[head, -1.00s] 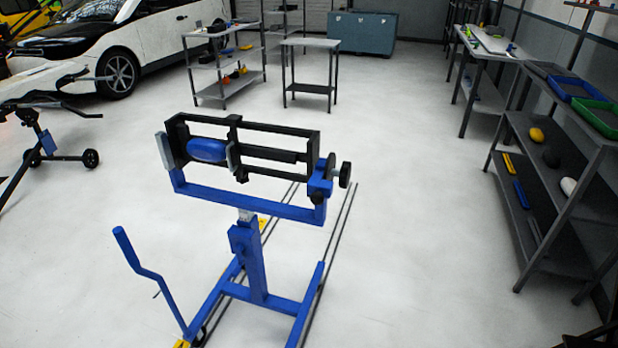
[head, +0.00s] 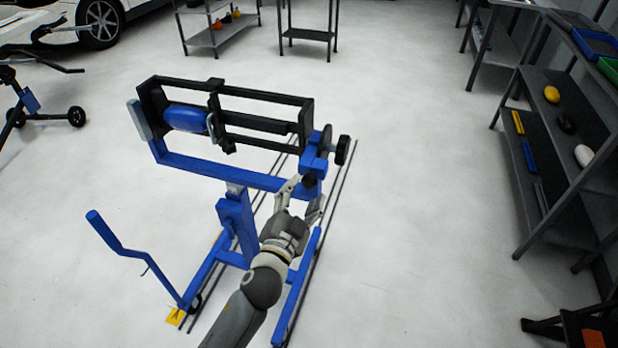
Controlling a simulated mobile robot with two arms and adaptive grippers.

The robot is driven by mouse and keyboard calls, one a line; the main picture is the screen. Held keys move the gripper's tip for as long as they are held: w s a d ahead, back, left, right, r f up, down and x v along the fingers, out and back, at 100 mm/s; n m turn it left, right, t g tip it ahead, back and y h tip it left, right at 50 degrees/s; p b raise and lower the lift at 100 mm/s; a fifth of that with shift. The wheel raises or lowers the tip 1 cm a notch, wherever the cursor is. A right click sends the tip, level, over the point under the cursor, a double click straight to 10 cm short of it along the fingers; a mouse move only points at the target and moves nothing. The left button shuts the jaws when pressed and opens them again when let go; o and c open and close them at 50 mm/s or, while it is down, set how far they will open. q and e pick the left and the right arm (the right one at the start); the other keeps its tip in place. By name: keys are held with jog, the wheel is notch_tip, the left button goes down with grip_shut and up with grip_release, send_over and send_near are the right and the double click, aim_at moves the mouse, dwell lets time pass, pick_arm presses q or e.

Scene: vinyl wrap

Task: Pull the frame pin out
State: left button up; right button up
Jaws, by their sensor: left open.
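A blue stand (head: 235,225) carries a black rectangular frame (head: 262,95) with a blue oval piece (head: 186,119) clamped in it. A blue block (head: 314,158) with a round black handwheel (head: 343,150) sits at the frame's right end. A small dark knob (head: 309,181), which looks like the frame pin, shows under this block. My left gripper (head: 304,193) is open just below the block, its fingers pointing up at the knob. I cannot tell whether they touch it. My right gripper is not in view.
A blue crank lever (head: 130,254) rises at the stand's left. A dark shelf rack (head: 545,165) with small items stands at the right, and a black and orange object (head: 580,330) at the bottom right. The pale floor (head: 420,200) between is clear.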

aim_at(307, 185)
pick_arm(q)
jog(key=shift+x, duration=2.6)
jog(key=shift+c, duration=0.2)
jog(key=shift+f, duration=0.1)
grip_shut()
